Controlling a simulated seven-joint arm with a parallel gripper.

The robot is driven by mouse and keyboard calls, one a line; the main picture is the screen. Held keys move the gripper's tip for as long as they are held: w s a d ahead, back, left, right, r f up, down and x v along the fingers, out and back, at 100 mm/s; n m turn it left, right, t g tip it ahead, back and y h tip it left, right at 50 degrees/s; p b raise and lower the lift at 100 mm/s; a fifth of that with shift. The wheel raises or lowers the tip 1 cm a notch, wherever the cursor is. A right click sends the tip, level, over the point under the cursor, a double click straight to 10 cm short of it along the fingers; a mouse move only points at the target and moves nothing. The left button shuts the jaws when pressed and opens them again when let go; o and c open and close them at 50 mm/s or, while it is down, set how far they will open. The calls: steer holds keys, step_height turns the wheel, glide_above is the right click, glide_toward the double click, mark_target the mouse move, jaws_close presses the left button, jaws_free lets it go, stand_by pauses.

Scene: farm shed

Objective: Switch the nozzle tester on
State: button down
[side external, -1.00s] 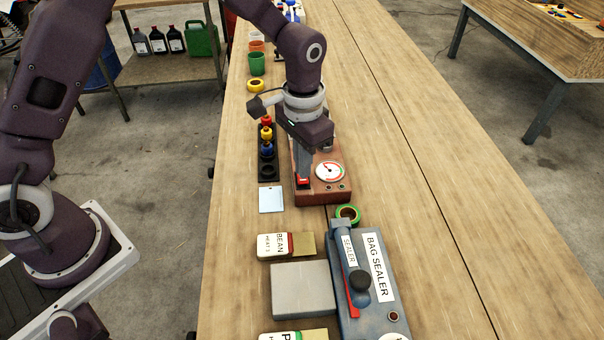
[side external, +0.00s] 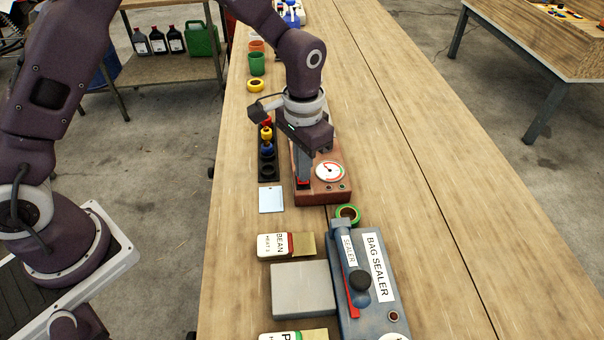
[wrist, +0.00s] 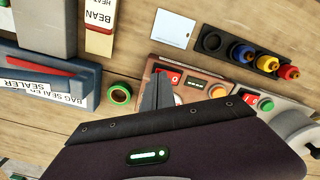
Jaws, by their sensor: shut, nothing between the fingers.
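A brown box with a round white dial (side external: 329,171), which I take for the nozzle tester (side external: 325,198), stands on the bench; I can read no name on it. My gripper (side external: 303,184) points down, shut and empty, with its tips at the red switch on the box's front left. In the wrist view the red switch (wrist: 174,77) shows beside the finger tips (wrist: 158,88), on the brown box (wrist: 205,77). The fingers hide part of the switch, and I cannot tell whether they touch it or which way it is set.
A rack of coloured nozzles (side external: 267,160) stands close left of the box. A white card (side external: 271,199) and a green ring (side external: 348,214) lie in front. A blue bag sealer (side external: 375,290) stands nearer. In the wrist view a pale box (wrist: 270,88) adjoins the brown one.

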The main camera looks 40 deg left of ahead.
steer(key=shift+f, duration=0.5)
steer(key=shift+r, duration=3.5)
steer(key=s+a+r+n+t, duration=0.1)
steer(key=s+a+r+t, duration=0.35)
steer(key=s+r, duration=0.75)
steer(key=s+a+r+n, duration=0.1)
steer(key=s+a, duration=0.1)
steer(key=s, duration=0.4)
steer(key=s+a+r+n+t, duration=0.1)
steer(key=s+a+r, duration=0.1)
steer(key=s, duration=0.4)
steer(key=shift+s+a, duration=0.2)
steer(key=shift+a, duration=0.4)
